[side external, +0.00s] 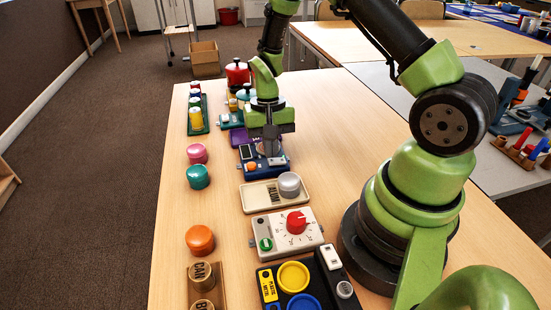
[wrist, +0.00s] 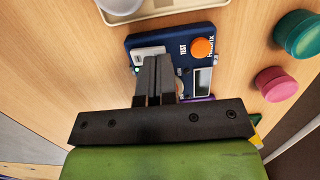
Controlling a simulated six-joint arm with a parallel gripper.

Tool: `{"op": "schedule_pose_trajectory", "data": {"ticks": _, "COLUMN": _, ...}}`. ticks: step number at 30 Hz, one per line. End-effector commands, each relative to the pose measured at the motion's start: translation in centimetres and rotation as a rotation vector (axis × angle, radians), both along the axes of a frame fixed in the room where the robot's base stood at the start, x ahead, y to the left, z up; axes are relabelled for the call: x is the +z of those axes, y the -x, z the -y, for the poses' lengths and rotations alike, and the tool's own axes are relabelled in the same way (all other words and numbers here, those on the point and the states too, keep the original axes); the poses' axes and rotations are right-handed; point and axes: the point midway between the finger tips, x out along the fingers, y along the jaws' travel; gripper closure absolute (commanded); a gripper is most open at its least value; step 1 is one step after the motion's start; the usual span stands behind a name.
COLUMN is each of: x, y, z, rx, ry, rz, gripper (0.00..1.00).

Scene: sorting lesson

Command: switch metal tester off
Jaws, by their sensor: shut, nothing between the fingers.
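The metal tester is a dark blue box (wrist: 172,40) with an orange button, the word TEST and a grey display. It also shows in the side view (side external: 282,170), among a row of devices on the wooden table. My gripper (wrist: 158,62) is shut and empty, pointing down over the tester. In the side view, my gripper (side external: 270,148) is at the tester's right part, away from the orange button. A light grey panel (wrist: 148,51) on the tester lies just beyond my fingertips. The fingers hide part of the box; I cannot tell whether they touch it or how its switch is set.
A cream tray (side external: 262,203) with a grey knob is just nearer the camera than the tester. A white dial box (side external: 268,238) follows. Pink (side external: 197,153), teal (side external: 198,176) and orange (side external: 200,240) round pieces stand at left. A purple device (side external: 240,139) is just behind.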

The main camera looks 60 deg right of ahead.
Motion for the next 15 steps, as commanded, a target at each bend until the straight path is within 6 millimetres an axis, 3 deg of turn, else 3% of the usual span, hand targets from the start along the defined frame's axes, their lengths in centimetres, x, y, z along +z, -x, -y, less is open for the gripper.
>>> {"op": "schedule_pose_trajectory", "data": {"ticks": 15, "x": -0.80, "y": 0.01, "z": 0.00, "rx": 0.000, "ry": 0.000, "rz": 0.000, "gripper": 1.00}}
